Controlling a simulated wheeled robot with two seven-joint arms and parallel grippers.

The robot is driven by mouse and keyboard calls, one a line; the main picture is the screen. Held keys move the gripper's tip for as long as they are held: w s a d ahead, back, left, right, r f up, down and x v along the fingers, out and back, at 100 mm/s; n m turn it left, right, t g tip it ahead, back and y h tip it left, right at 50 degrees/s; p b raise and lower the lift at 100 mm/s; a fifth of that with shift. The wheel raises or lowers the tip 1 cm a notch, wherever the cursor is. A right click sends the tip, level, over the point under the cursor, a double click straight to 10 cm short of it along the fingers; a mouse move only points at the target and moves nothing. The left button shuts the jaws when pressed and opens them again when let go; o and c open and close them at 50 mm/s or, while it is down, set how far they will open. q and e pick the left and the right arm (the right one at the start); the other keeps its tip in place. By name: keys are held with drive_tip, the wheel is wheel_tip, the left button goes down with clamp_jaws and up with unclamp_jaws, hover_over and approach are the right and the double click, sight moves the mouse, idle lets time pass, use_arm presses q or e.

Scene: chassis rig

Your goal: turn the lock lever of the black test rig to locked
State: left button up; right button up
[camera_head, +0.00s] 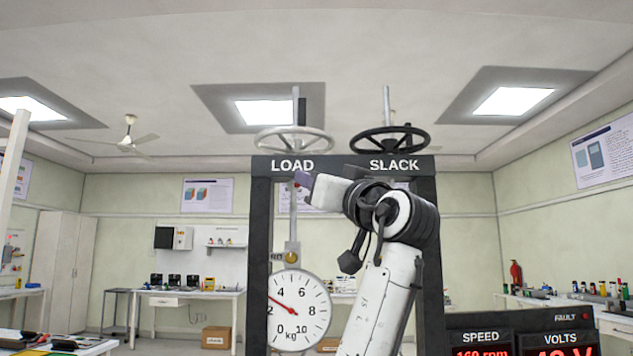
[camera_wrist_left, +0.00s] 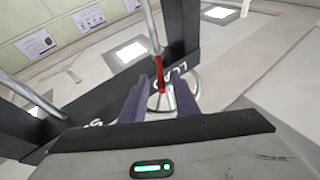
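The black test rig (camera_head: 259,235) stands ahead in the head view, with the labels LOAD and SLACK on its top beam. A light handwheel (camera_head: 293,139) is above LOAD and a black one (camera_head: 389,140) above SLACK. A red lever (camera_wrist_left: 160,76) shows on the metal rod in the left wrist view, near the beam; in the head view I cannot make it out. My left gripper (camera_head: 304,181) is raised to the rod just under LOAD. Its two dark fingers (camera_wrist_left: 162,82) are apart, with the lever seen between their tips; contact is unclear. My right gripper is out of view.
A round kg dial (camera_head: 299,310) hangs from the rod, its needle between 2 and 4. SPEED (camera_head: 481,338) and VOLTS (camera_head: 561,338) displays stand at lower right. My white arm covers much of the rig's opening. Benches line the walls.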

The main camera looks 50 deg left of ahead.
use_arm(q)
drive_tip(key=b+v, duration=0.2)
drive_tip(key=v, duration=0.8)
drive_tip(key=shift+b, duration=0.4)
drive_tip(key=shift+d, duration=0.15)
drive_tip(key=shift+f, duration=0.1)
